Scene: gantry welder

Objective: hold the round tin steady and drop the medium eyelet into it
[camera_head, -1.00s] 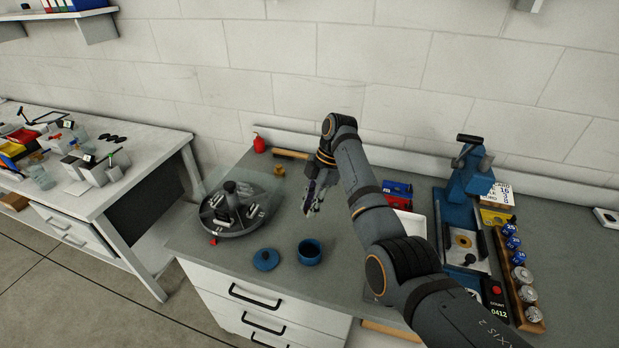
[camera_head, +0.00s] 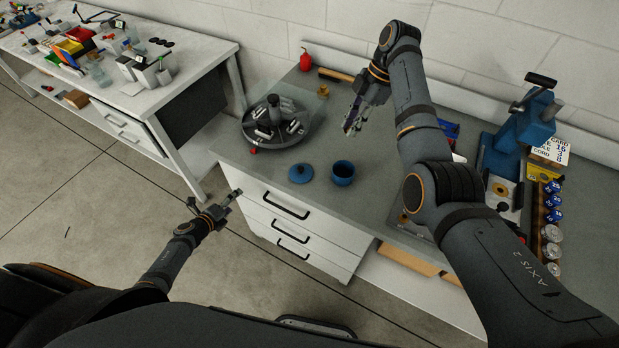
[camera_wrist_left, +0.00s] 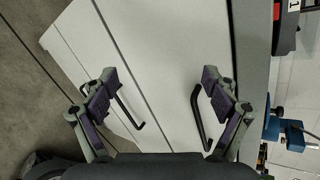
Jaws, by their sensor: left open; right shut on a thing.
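The round tin (camera_head: 343,174) is blue and open at the top. It stands upright on the grey bench near the front edge, with its knobbed blue lid (camera_head: 301,174) lying to its left. My right gripper (camera_head: 350,126) is above the bench, behind the tin and apart from it. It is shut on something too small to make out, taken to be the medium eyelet. My left gripper (camera_head: 229,202) is open and empty, in front of the bench drawers, lower left of the tin. In the left wrist view its spread fingers (camera_wrist_left: 160,86) face the white drawer fronts.
A round carousel (camera_head: 277,124) under a clear cover stands left of the tin. A blue press (camera_head: 521,130) and a wooden rack (camera_head: 543,225) are at the right. Drawer handles (camera_head: 286,206) stick out below the bench edge.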

